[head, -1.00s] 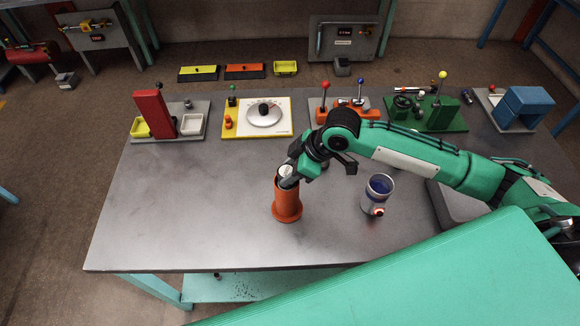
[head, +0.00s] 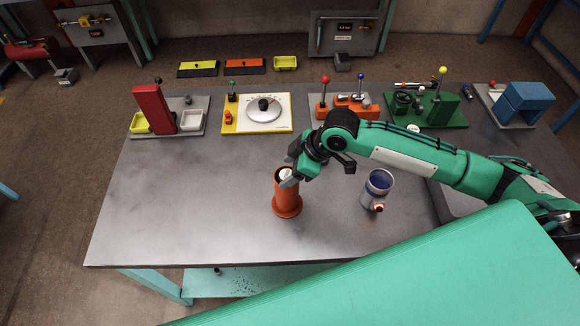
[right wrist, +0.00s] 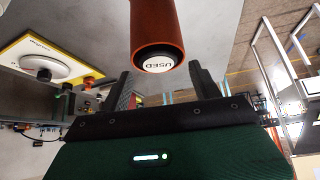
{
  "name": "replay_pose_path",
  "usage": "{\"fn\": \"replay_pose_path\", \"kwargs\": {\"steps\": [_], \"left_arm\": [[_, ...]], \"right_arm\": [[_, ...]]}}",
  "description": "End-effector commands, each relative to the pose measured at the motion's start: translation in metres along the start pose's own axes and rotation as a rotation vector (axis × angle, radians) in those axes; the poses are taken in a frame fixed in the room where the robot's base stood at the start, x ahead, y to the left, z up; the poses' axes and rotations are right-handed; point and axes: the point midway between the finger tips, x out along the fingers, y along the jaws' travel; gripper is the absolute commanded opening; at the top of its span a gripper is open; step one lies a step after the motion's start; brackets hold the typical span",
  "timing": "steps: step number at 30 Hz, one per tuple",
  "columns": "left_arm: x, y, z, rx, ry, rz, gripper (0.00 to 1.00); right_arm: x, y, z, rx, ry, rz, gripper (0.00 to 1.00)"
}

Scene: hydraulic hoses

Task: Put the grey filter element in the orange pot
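The orange pot (head: 287,198) stands upright on the table, left of the blue-lined metal cup (head: 378,188). A round white end marked USED (right wrist: 160,65) sits inside the pot's mouth, with a dark ring around it. I take it for the filter element; its sides are hidden in the pot, so its grey is not seen. It also shows as a pale spot in the head view (head: 285,174). My right gripper (head: 292,178) is at the pot's mouth. In the right wrist view its two fingers stand apart with nothing gripped between them. My left gripper is out of view.
Along the table's back stand a red block fixture (head: 154,108), a yellow-edged dial board (head: 258,114), an orange lever fixture (head: 343,108), a green fixture (head: 428,108) and a blue block (head: 527,102). A small white round thing (head: 413,128) shows behind my arm. The table's left front is clear.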

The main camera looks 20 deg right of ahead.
Motion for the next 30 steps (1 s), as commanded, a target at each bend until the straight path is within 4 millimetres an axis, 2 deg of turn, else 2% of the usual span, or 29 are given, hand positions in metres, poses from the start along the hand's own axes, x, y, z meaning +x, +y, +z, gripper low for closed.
{"fn": "replay_pose_path", "kwargs": {"steps": [7, 11, 22, 27, 30], "left_arm": [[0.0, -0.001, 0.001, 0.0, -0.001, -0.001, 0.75], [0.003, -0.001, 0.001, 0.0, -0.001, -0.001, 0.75], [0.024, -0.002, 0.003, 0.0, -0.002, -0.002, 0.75], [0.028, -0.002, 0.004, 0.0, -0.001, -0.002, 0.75], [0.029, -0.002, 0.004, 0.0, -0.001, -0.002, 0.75]], "right_arm": [[-0.003, 0.0, -0.002, -0.001, 0.001, 0.0, 0.64], [-0.016, 0.001, -0.007, -0.003, 0.002, 0.003, 0.64], [-0.096, 0.001, -0.005, -0.002, 0.001, 0.005, 0.64], [-0.12, 0.001, -0.006, -0.001, 0.0, 0.002, 0.64], [-0.128, 0.001, -0.006, 0.0, 0.0, 0.001, 0.64]]}}
